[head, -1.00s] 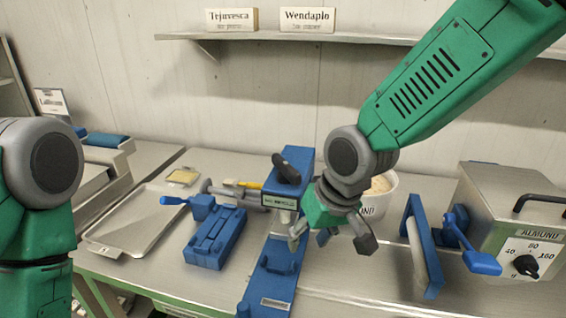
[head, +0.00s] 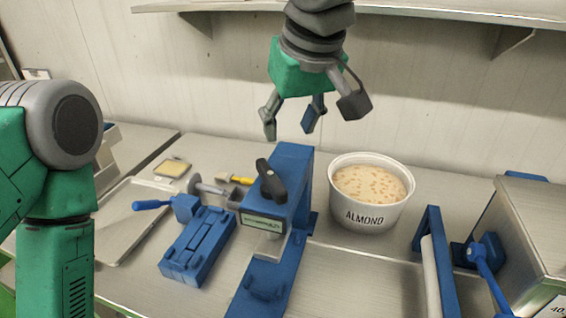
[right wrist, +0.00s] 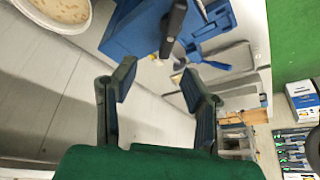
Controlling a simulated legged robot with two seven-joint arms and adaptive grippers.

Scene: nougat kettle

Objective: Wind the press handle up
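The blue press (head: 293,175) stands on the steel bench, with a black handle (head: 268,182) on its top. The handle is tilted and nothing touches it. My right gripper (head: 300,122) hangs above and behind the press in the head view, its fingers spread and empty. In the right wrist view my right gripper (right wrist: 155,88) is open, with the press (right wrist: 135,35) and its black handle (right wrist: 173,28) beyond the fingertips, apart from them. My left arm stands at the left of the head view, and its gripper is out of the frame.
A white tub marked ALMOND (head: 363,217) stands right of the press. A blue block (head: 198,245) and a metal tray (head: 125,230) lie to the left. A blue frame (head: 437,270) and a metal box (head: 525,235) stand at the right. A shelf (head: 430,12) runs above.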

